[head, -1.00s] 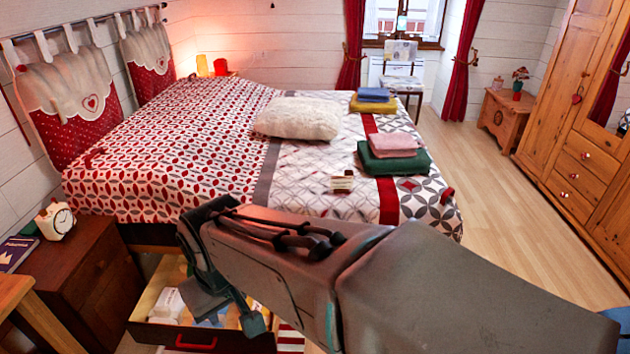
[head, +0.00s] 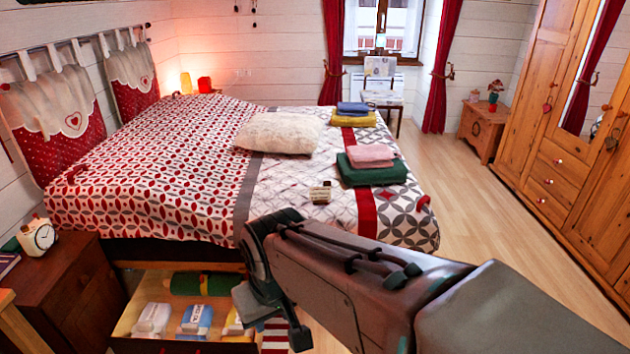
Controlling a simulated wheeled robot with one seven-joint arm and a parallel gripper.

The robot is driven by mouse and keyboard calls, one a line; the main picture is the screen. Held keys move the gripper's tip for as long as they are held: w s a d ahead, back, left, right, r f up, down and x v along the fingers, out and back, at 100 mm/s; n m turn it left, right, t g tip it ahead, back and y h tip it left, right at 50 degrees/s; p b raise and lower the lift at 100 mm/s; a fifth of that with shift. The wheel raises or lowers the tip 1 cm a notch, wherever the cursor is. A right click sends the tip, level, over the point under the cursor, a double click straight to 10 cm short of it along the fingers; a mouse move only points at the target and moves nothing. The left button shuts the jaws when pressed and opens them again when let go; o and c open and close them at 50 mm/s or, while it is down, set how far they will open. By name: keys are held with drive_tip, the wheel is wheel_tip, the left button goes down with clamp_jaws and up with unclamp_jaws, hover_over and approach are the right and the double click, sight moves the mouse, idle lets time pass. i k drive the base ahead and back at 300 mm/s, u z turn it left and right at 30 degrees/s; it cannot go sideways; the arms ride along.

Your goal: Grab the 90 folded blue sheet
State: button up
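In the head view, a folded blue cloth (head: 353,107) lies on a folded yellow cloth (head: 353,119) at the far right of the bed. A second blue item, a blue and white folded packet (head: 195,321), lies in the open drawer under the bed, between a white packet (head: 152,319) and a yellow and white packet (head: 236,322). Their labels are too small to read, so I cannot tell which blue item is marked 90. My gripper (head: 272,320) points down at the drawer's right end. Its fingers look apart, with nothing seen between them.
The open drawer (head: 185,346) also holds a dark green roll (head: 200,284). A brown nightstand (head: 75,290) with a clock (head: 38,236) stands at left. The bed (head: 150,190) bears a pillow (head: 279,132) and pink and green cloths (head: 372,172). Floor (head: 480,210) is clear at right.

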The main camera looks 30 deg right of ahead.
sight(195, 325)
drive_tip(key=z, duration=0.8)
drive_tip(key=i, duration=1.2)
drive_tip(key=u, duration=1.4)
